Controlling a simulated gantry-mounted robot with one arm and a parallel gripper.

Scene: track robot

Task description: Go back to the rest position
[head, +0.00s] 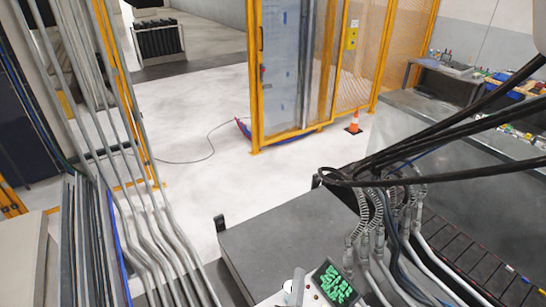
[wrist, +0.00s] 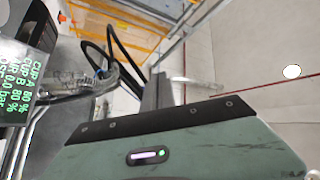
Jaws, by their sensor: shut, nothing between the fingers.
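My gripper's fingers cannot be made out in either view. The wrist view shows a pale green casing (wrist: 190,150) with a black bolted strip along its top and a small lit slot; I cannot tell which part it is. A display with green text (wrist: 18,85) is close at the left of the wrist view, turned sideways. A display with green text also shows in the head view (head: 335,283), low in the middle beside a bundle of hoses. No object is seen held.
A dark flat-topped block (head: 285,240) stands in front. Orange-framed fencing (head: 290,70) and a traffic cone (head: 354,122) stand beyond. A grey bench (head: 430,115) with bins (head: 505,85) is at right. Pipes (head: 130,190) rise at left. The pale floor (head: 200,120) between is mostly clear, with a thin cable on it.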

